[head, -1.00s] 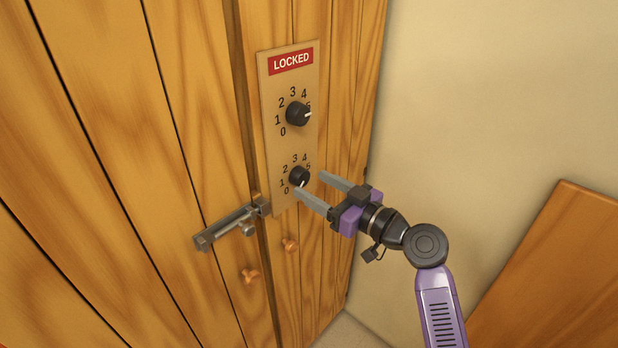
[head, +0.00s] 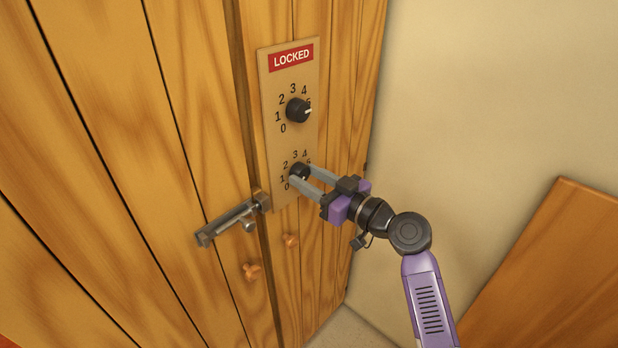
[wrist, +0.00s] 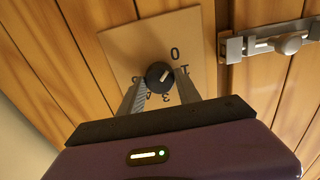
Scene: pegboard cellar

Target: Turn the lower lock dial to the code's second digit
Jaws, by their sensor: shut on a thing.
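The lower lock dial (head: 299,171) is a small black knob with a white mark, on a tan plate (head: 312,135) with digits around it. My gripper (head: 300,172) has one finger on each side of this dial and is shut on it. In the wrist view the dial (wrist: 158,76) sits between my fingertips, and its white mark points up and right, about between 0 and 1. The fingers hide some digits. The upper dial (head: 297,110) is a black knob with its white mark pointing right, near the 5. A red "LOCKED" sign (head: 291,58) tops the plate.
A metal slide bolt (head: 232,221) lies left of the plate, below it. The plate is on a wooden plank door (head: 110,130). A bare wall (head: 480,90) and an orange-brown panel (head: 560,270) are at the right.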

